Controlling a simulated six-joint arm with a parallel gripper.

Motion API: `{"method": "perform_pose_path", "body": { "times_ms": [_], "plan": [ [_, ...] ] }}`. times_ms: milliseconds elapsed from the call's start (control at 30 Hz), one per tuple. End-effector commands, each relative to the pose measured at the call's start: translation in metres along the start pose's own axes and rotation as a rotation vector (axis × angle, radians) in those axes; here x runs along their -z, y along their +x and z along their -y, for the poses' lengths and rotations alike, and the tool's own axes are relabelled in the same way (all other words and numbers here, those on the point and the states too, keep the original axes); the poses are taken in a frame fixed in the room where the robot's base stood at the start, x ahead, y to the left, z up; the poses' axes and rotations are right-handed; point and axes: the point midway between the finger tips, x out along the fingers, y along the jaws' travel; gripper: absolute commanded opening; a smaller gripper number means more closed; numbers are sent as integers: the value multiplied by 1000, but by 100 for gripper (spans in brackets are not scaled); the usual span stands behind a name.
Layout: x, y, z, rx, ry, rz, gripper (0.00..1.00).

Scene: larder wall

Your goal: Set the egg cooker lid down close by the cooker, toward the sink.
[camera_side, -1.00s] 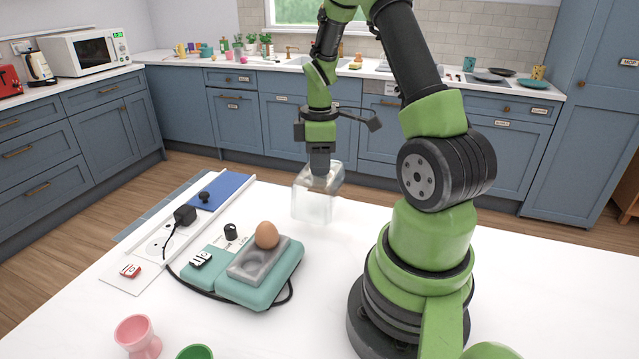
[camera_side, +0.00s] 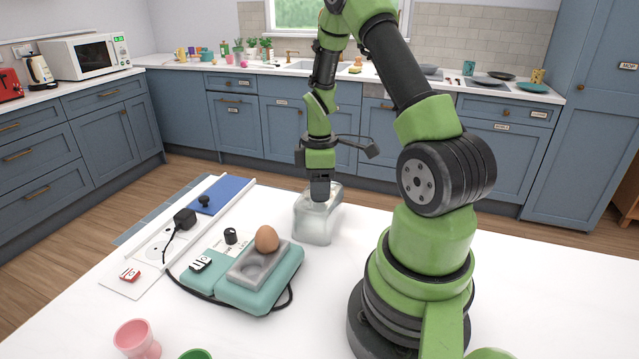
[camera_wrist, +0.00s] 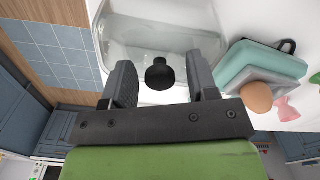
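The clear egg cooker lid (camera_side: 315,228) appears to rest on the white worktop, just beyond the teal egg cooker (camera_side: 235,290), on its sink side, with a gap between them. In the wrist view the see-through lid (camera_wrist: 160,40) fills the upper middle, and its black knob (camera_wrist: 160,73) shows between my fingers. My gripper (camera_side: 320,196) is over the lid. In the wrist view my gripper (camera_wrist: 162,85) is open, with a gap on each side of the knob. A brown egg (camera_side: 267,237) sits on the cooker's grey tray. The sink (camera_side: 305,66) is on the back counter.
A power strip (camera_side: 160,240) with a black plug (camera_side: 185,218) lies left of the cooker, and the cord loops round it. A blue panel (camera_side: 222,195) lies behind. A pink egg cup (camera_side: 136,338) stands at the front left. Bare worktop lies around the lid.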

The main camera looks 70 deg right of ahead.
Motion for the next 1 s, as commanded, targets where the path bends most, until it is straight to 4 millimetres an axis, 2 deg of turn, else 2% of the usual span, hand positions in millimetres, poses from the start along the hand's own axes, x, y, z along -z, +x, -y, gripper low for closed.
{"method": "perform_pose_path", "body": {
  "times_ms": [133, 267, 600, 867, 1000],
  "plan": [
    [0, -3, 0, -1, 0, -1, 53],
    [0, -18, -1, -6, 0, -2, 53],
    [0, -92, -1, -7, 0, -3, 53],
    [1, -122, 1, -5, 3, -4, 53],
    [17, -145, 19, -45, 56, -43, 53]
  ]
}}
